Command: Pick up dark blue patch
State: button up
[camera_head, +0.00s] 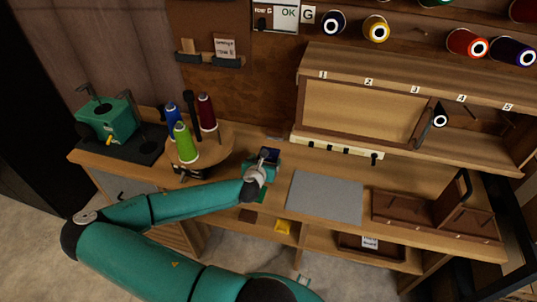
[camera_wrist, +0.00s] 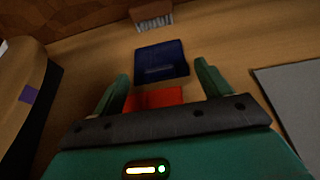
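The dark blue patch (camera_wrist: 162,60) lies flat on the wooden bench in the wrist view, just ahead of my fingertips. A lighter blue bar shows near its front edge. My gripper (camera_wrist: 164,74) is open and empty, with one finger to each side of the line toward the patch. A red patch (camera_wrist: 155,97) lies nearer, between my fingers and partly hidden by the gripper body. In the head view my gripper (camera_head: 263,164) is over the bench, left of the grey mat, and largely hides the patches there.
The grey mat (camera_head: 324,196) lies to the right, with a brown wooden rack (camera_head: 437,213) beyond it. A round stand (camera_head: 215,147) with several thread cones and a green machine (camera_head: 106,119) stand to the left. A small brush-like item (camera_wrist: 153,17) lies behind the blue patch.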

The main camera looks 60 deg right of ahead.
jog(key=c, duration=0.6)
jog(key=shift+o, duration=0.2)
jog(key=shift+w, duration=0.1)
